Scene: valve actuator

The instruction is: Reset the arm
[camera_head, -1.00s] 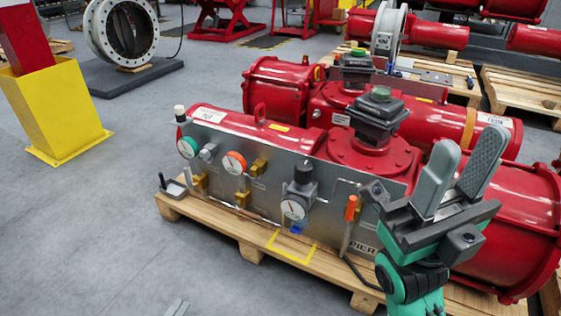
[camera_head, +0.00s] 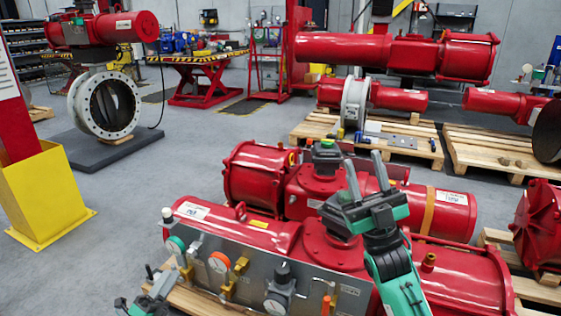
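The red valve actuator (camera_head: 325,248) lies on a wooden pallet, with a grey panel of gauges (camera_head: 228,272) along its front. My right gripper (camera_head: 366,172) is raised in front of the actuator, pointing up. Its two grey fingers stand apart with nothing between them, so it is open and empty. The green and black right arm hides part of the actuator's red body. My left gripper (camera_head: 140,302) shows at the bottom left, beside the panel's left end. It is small and partly cut off by the bottom edge, so I cannot tell its finger state.
A yellow bin (camera_head: 48,200) stands at the left. Behind it a white flanged valve (camera_head: 104,105) rests on a dark plate. More red actuators (camera_head: 395,55) and wooden pallets (camera_head: 500,153) fill the back right. The grey floor between the bin and the actuator is clear.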

